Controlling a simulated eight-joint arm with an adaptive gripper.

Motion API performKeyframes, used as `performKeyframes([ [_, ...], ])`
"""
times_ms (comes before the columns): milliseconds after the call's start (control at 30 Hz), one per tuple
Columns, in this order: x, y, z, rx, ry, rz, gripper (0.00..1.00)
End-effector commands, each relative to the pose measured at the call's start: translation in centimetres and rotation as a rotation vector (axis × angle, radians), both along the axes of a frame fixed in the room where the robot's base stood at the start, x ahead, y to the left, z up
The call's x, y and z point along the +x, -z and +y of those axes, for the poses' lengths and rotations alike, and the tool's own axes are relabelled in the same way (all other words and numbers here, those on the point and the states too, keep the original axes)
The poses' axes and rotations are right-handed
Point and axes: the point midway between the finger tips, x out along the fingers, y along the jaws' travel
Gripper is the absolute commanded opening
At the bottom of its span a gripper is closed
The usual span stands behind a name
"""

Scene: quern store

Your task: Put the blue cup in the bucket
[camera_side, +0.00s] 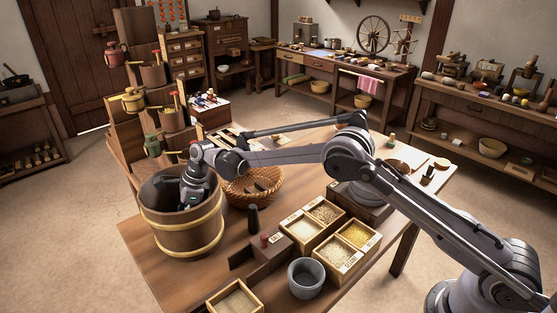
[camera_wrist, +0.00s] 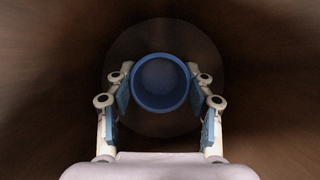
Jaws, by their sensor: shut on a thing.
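The wooden bucket (camera_side: 182,232) with pale bands stands on the left part of the table in the side view. My gripper (camera_side: 190,204) reaches down into its mouth, and its fingertips are hidden by the bucket wall. In the wrist view the blue cup (camera_wrist: 160,106) sits between the fingers of my gripper (camera_wrist: 160,84), which is shut on it. The cup's round opening faces the camera. The brown inner wall of the bucket (camera_wrist: 45,65) surrounds both. I cannot tell whether the cup touches the bucket floor.
A wicker basket (camera_side: 268,190) stands right beside the bucket. Wooden boxes of grain (camera_side: 318,268) and a grey pot (camera_side: 306,279) stand nearer the front right. A stepped stand (camera_side: 130,125) with several small pots rises behind the bucket. Bare tabletop shows in front of the bucket.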

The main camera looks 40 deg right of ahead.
Motion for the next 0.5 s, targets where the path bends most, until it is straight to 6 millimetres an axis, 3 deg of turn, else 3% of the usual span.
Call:
performKeyframes([
  [200,0.00,0.23,0.01,0.000,0.000,0.000,0.20],
  [233,0.00,0.18,0.00,0.000,0.000,0.000,0.61],
  [267,0.00,0.18,0.01,0.000,0.000,0.000,0.70],
  [300,0.00,0.18,0.01,0.000,0.000,0.000,0.76],
  [500,0.00,0.16,0.00,0.000,0.000,0.000,0.76],
])
